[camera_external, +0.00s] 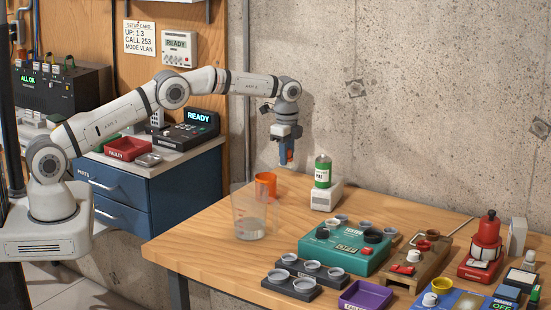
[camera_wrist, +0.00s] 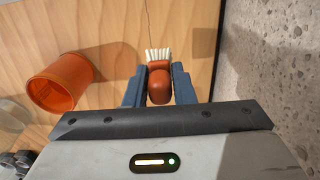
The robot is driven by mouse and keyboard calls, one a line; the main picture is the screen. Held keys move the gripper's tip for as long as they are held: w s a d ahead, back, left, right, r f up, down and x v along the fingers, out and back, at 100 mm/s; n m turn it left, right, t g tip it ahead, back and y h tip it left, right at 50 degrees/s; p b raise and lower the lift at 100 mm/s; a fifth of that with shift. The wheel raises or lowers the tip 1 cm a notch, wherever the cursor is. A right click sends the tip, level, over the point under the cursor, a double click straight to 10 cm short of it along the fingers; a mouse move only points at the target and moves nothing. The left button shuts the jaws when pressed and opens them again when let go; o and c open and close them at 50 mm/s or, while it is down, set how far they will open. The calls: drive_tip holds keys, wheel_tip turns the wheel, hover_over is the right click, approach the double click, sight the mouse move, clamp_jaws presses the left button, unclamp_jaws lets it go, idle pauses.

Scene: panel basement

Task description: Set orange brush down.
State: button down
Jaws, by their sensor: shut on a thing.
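The orange brush (camera_wrist: 159,84) has a rounded orange body and pale bristles. In the wrist view it sits between the two blue fingers of my gripper (camera_wrist: 158,88), which are shut on it. In the external view my gripper (camera_external: 286,157) points down and is raised above the far part of the wooden table (camera_external: 200,222). There only a bit of orange shows between the fingers; the rest of the brush is hidden. An orange cup (camera_external: 265,185) stands on the table below and left of my gripper; it is also in the wrist view (camera_wrist: 60,82).
A clear beaker (camera_external: 249,215) stands in front of the orange cup. A green bottle (camera_external: 322,172) on a white device (camera_external: 326,195) is to the right. A teal tester box (camera_external: 343,248) and several other items fill the right side. The table's left part is clear. The concrete wall (camera_external: 400,100) is close behind.

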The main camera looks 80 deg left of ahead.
sight(286, 182)
drive_tip(key=shift+f+p, duration=0.6)
drive_tip(key=shift+f, duration=1.9)
drive_tip(key=shift+f, duration=0.25)
drive_tip(key=c, duration=1.2)
unclamp_jaws()
drive_tip(key=shift+r, duration=0.1)
